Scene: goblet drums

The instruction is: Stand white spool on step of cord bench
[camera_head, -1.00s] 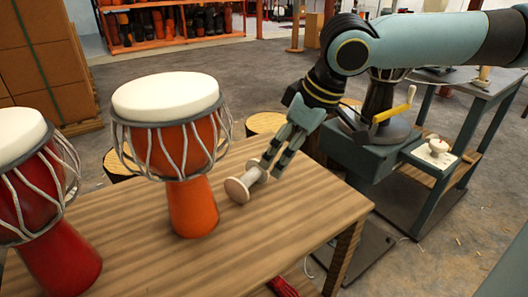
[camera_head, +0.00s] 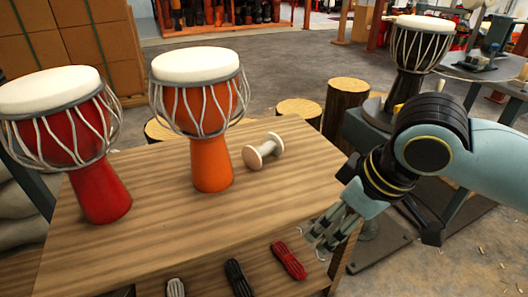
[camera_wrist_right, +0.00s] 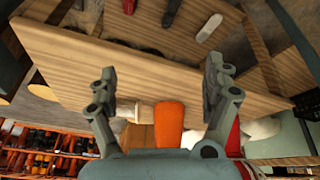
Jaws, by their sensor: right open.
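The white spool (camera_head: 263,151) lies on its side on the top of the wooden cord bench (camera_head: 160,200), right of the orange drum. My right gripper (camera_head: 333,232) is open and empty at the bench's front right corner, apart from the spool. In the right wrist view the gripper (camera_wrist_right: 162,78) has its fingers spread, and a pale part of the spool (camera_wrist_right: 132,112) shows beside the left finger, partly hidden. The step (camera_head: 207,290) is the lower board along the bench's front, holding cords. My left gripper is out of view.
An orange drum (camera_head: 211,120) and a red drum (camera_head: 80,140) stand on the bench top. Red (camera_head: 288,260), black (camera_head: 238,278) and grey (camera_head: 175,288) cord bundles lie on the step. Log stools (camera_head: 345,105) stand behind the bench.

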